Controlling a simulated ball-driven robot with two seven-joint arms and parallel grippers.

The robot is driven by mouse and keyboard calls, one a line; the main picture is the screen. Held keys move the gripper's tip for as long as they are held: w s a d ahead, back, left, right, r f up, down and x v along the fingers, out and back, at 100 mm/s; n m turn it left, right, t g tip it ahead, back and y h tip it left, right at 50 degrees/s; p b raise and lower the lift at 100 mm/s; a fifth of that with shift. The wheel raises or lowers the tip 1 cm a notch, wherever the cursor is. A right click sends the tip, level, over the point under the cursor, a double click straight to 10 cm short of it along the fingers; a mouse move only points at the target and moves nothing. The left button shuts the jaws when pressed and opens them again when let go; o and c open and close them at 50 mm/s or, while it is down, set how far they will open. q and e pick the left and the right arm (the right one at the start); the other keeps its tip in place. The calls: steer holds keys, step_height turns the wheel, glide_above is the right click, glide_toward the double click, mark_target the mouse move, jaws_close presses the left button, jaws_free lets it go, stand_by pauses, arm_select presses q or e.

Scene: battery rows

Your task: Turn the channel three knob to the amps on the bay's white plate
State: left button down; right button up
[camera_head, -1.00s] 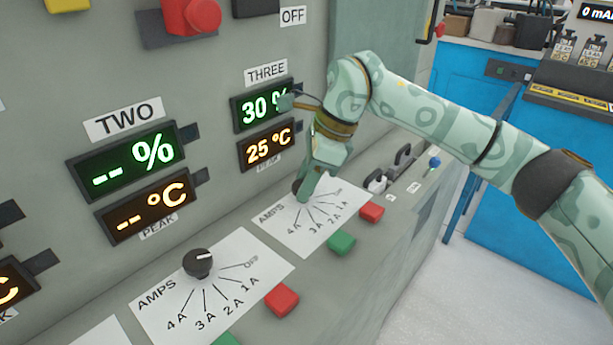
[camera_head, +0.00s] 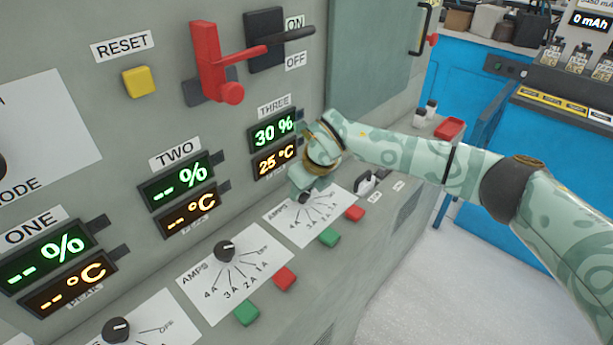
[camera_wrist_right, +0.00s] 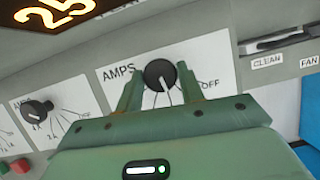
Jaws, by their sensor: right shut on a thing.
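The channel three knob (camera_wrist_right: 160,74) is black and round, with a white pointer line. It sits on a white AMPS plate (camera_wrist_right: 208,70); the head view shows this plate too (camera_head: 325,212), marked 4 A down to OFF. My right gripper (camera_wrist_right: 160,80) has its two fingers on either side of the knob and is shut on it. The pointer faces down among the dial lines; I cannot tell which value. In the head view my right gripper (camera_head: 305,190) hides much of the knob. The THREE displays read 30 % (camera_head: 275,131) and 25 °C (camera_head: 276,159). My left gripper is out of view.
The channel two knob (camera_head: 225,250) stands on its own plate to the left. Green (camera_head: 330,237) and red (camera_head: 355,214) buttons line the panel edge. A blue bench (camera_head: 465,90) stands behind.

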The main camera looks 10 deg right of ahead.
steer(key=m+p, duration=0.1)
steer(key=p, duration=0.1)
steer(key=m+h+p, duration=0.1)
steer(key=m, duration=0.1)
steer(key=shift+a+r+m+t+p, duration=0.15)
steer(key=shift+r+m+t+p, duration=0.15)
steer(key=shift+r+t+p, duration=0.1)
steer(key=m+p, duration=0.1)
steer(key=m+h+p, duration=0.1)
steer(key=shift+f+m+h, duration=0.2)
steer(key=shift+m+h, duration=0.1)
steer(key=shift+m, duration=0.1)
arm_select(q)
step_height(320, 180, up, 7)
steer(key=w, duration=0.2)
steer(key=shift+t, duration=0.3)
arm_select(e)
steer(key=shift+f+m, duration=0.1)
steer(key=shift+m, duration=0.5)
arm_select(q)
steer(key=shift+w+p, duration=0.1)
steer(key=shift+p, duration=0.25)
arm_select(e)
steer(key=shift+m+h, duration=0.3)
steer(key=o, duration=1)
steer(key=shift+a+f, duration=0.1)
steer(key=shift+c, duration=0.2)
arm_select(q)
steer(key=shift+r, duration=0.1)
